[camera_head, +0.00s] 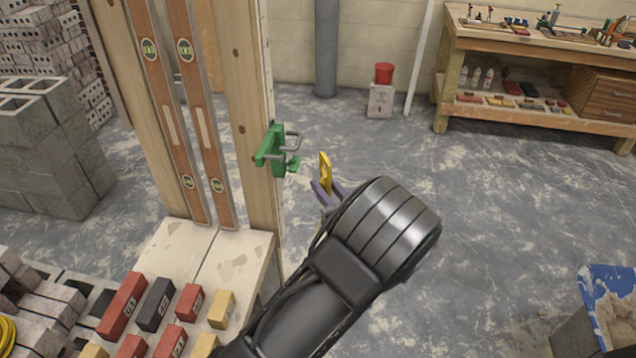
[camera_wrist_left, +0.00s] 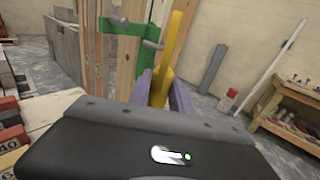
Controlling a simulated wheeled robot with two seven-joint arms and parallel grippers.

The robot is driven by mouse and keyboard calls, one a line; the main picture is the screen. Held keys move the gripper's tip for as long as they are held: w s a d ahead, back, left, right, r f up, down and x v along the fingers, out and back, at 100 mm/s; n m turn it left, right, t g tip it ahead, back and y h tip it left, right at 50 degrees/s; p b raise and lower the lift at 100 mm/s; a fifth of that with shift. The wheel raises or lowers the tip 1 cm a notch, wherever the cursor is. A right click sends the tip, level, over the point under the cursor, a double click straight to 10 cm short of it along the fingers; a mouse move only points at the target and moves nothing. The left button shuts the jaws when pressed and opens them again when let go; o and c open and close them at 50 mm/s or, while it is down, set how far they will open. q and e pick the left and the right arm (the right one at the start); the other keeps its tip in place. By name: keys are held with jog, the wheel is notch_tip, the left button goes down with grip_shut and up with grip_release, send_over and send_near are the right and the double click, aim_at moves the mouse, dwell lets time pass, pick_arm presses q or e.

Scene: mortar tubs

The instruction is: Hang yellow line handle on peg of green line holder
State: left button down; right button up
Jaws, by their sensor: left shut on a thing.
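The green line holder (camera_head: 273,151) is fixed to the side of a wooden post, with grey pegs sticking out to the right. In the left wrist view the holder (camera_wrist_left: 123,50) is ahead and left of my fingers. My left gripper (camera_head: 327,190) is shut on the yellow line handle (camera_head: 325,172), which stands up from the fingers. The handle also shows in the left wrist view (camera_wrist_left: 172,48), upright between the purple fingers. The handle is to the right of the holder and looks apart from it in the head view. My right gripper is not in view.
The wooden post (camera_head: 240,95) with two levels (camera_head: 200,130) leaning beside it stands left of the handle. Several coloured bricks (camera_head: 155,305) lie at lower left. A red bucket (camera_head: 384,74) on a block and a workbench (camera_head: 540,70) are farther back.

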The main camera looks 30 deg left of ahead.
pick_arm(q)
jog(key=shift+w+a+r, duration=0.25)
jog(key=shift+a, duration=0.35)
jog(key=shift+w+a+r, duration=0.2)
jog(key=shift+a, duration=0.4)
jog(key=shift+a, duration=0.1)
jog(key=s+a+f+b, duration=0.2)
jog(key=s+a, duration=0.1)
jog(key=a, duration=0.7)
jog(key=shift+s, duration=0.35)
dwell(0.6)
jog(key=c, duration=0.5)
grip_release()
jog(key=shift+o, duration=0.3)
dwell(0.5)
